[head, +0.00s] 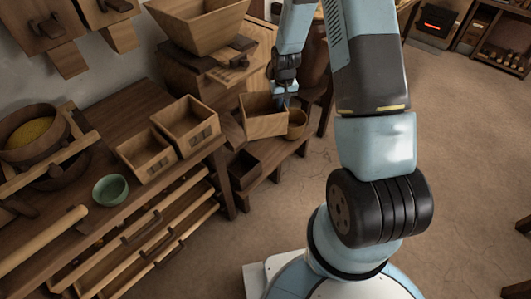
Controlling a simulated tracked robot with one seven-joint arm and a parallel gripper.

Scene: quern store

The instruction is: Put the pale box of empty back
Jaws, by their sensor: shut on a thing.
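A pale wooden box (266,126), open at the top, is at the low bench beyond the table's right end. My gripper (284,100) reaches down to its right-hand wall and is shut on it; the fingertips are partly hidden. The box looks about level. I cannot tell whether it rests on the bench or hangs just above it. Two similar pale open boxes stand side by side on the table, a nearer one (146,156) and a farther one (188,126). Both look empty from here.
A small round wooden tub (297,124) stands close right of the held box. A dark box (244,168) sits at the bench's near end. The table (92,238) also bears a green bowl (110,189) and a quern (32,133). Open floor (460,180) lies right.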

